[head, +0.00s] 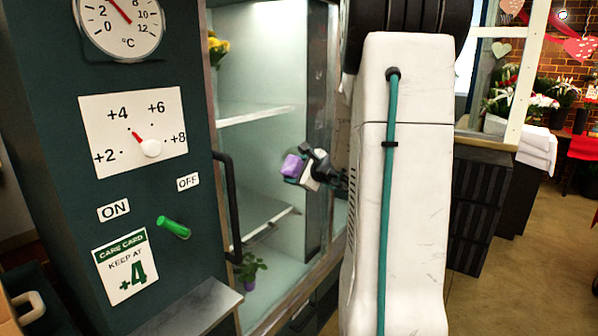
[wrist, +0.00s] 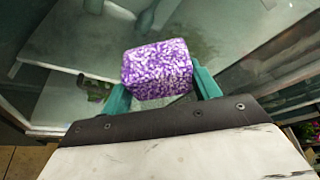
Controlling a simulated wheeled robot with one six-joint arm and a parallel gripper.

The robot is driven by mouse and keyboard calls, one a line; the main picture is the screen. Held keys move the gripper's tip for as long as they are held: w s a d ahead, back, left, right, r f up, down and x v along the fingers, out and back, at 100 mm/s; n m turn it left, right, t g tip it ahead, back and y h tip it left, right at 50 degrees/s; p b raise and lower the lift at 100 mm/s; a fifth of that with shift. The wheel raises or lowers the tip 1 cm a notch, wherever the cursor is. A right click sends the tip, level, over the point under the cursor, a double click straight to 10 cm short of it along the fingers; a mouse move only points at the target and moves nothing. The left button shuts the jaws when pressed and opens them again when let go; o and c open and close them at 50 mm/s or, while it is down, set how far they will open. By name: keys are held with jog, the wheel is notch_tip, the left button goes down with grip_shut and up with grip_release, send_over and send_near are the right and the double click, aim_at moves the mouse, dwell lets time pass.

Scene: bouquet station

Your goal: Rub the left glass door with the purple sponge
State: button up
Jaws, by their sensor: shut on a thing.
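The purple sponge (head: 292,166) is held at the end of my gripper (head: 300,172). In the wrist view the speckled purple sponge (wrist: 157,70) sits between the two teal fingers of my gripper (wrist: 160,86), which are shut on it. The left glass door (head: 262,80) of the dark green cooler has a black vertical handle on its left side. The sponge is in front of the glass in the head view. I cannot tell whether it touches the glass. My white arm hides the right part of the cooler.
Inside the cooler are shelves (head: 255,115), yellow flowers (head: 217,47) and a small plant (head: 249,268). The black handle (head: 229,205) stands out from the door. A metal ledge (head: 190,308) juts out at lower left. Open floor (head: 500,285) lies to the right.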

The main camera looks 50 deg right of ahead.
jog(key=shift+w, duration=0.9)
dwell(0.6)
jog(key=shift+d, duration=1.65)
jog(key=w+d, duration=0.1)
jog(key=d, duration=0.7)
jog(key=shift+s+a, duration=0.2)
jog(key=shift+a, duration=1.75)
jog(key=shift+s+a, duration=0.2)
jog(key=shift+a, duration=1.75)
jog(key=shift+a+r, duration=0.1)
jog(key=shift+a, duration=1.7)
jog(key=shift+s+r, duration=0.1)
jog(key=shift+r, duration=0.2)
jog(key=d, duration=1.1)
jog(key=shift+w+d, duration=0.25)
jog(key=shift+w, duration=0.2)
